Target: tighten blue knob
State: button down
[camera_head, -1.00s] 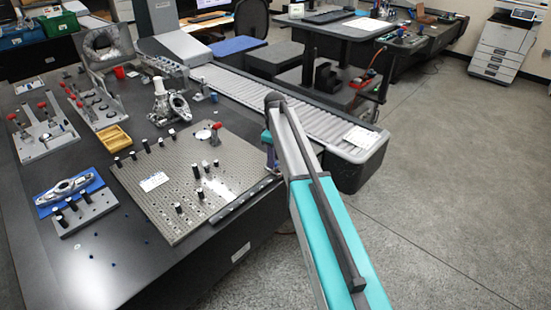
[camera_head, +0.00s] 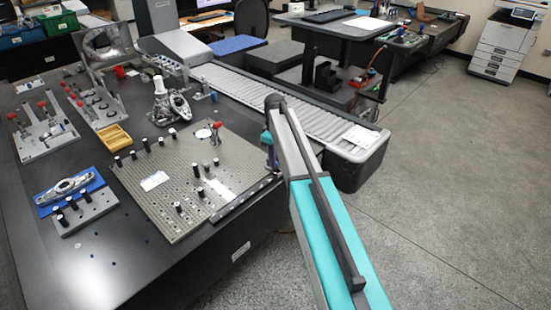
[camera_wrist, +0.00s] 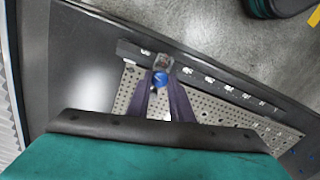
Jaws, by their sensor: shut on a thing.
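The blue knob (camera_wrist: 160,79) shows in the wrist view at the edge of the perforated fixture plate, next to a dark rail (camera_wrist: 215,80). My gripper (camera_wrist: 160,88) is at the knob with its two purple fingers on either side, shut on it. A small clear or metallic block (camera_wrist: 163,62) sits just beyond the knob. In the head view my gripper (camera_head: 268,150) is at the plate's right corner, partly behind my arm, and the knob is hidden there.
The perforated plate (camera_head: 222,157) carries several black posts and a red-handled clamp (camera_head: 215,130). A roller conveyor (camera_head: 285,108) runs behind my arm. A yellow tray (camera_head: 113,138) and a blue mat with a metal part (camera_head: 68,187) lie to the left. Floor on the right is clear.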

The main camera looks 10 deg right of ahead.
jog(key=shift+w+m, duration=0.1)
jog(key=shift+m, duration=0.3)
jog(key=c, duration=1.6)
grip_release()
jog(key=shift+o, duration=0.2)
jog(key=shift+r, duration=0.1)
notch_tip(320, 180, up, 14)
jog(key=b, duration=0.2)
